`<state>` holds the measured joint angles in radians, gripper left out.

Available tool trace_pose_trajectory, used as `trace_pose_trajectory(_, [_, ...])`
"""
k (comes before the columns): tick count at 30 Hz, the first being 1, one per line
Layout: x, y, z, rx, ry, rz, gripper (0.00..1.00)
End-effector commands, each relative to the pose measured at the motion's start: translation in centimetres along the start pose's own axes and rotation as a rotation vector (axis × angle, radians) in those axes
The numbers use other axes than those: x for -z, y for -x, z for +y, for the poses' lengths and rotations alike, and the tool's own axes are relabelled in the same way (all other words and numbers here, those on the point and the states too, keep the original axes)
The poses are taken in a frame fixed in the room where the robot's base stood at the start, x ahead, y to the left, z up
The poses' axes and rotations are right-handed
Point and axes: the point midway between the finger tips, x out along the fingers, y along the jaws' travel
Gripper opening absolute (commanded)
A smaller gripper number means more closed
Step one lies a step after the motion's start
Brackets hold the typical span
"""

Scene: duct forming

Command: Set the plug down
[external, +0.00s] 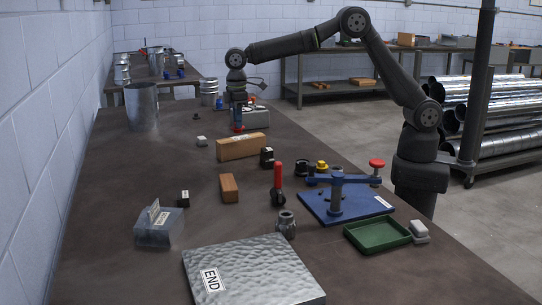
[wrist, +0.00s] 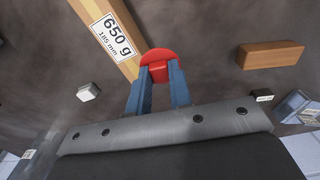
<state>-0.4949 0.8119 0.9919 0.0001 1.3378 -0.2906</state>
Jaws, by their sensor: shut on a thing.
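The red plug (wrist: 155,66), with a round head and a squarer body, is between the two blue fingers of my gripper (wrist: 157,85) in the wrist view. My gripper is shut on it. In the external view my gripper (external: 238,122) points down at the far middle of the bench, and a little red of the plug shows at its tips. It is just behind the long wooden block in that picture. I cannot tell whether the plug touches the bench.
The wooden block (external: 241,147) labelled 650 g lies close by; it also shows in the wrist view (wrist: 107,30). A grey box (external: 256,119) stands right behind the gripper. A small white block (external: 202,141) lies left. A brown block (external: 229,188) lies nearer. The bench's left side is mostly clear.

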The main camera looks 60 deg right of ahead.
Motion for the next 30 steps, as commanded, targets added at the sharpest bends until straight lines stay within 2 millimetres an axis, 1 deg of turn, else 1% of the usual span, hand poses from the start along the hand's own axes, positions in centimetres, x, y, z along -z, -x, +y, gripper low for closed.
trace_pose_trajectory(1, [0.6, -0.1, 0.3, 0.000, 0.000, 0.001, 0.00])
trace_pose_trajectory(4, [1.3, -0.2, 0.6, 0.000, 0.000, 0.000, 0.00])
trace_pose_trajectory(8, [2.2, -0.8, 0.1, 0.000, 0.002, -0.001, 0.00])
trace_pose_trajectory(11, [3.4, -1.9, -1.4, 0.000, 0.004, -0.001, 0.00])
trace_pose_trajectory(18, [7.0, -5.3, -5.5, 0.000, 0.004, -0.001, 0.00])
trace_pose_trajectory(21, [8.2, -6.3, -6.9, 0.000, 0.003, 0.000, 0.00])
trace_pose_trajectory(25, [9.0, -7.1, -7.9, 0.000, 0.000, 0.000, 0.00])
trace_pose_trajectory(30, [9.2, -8.0, -8.2, 0.000, 0.000, -0.001, 0.00])
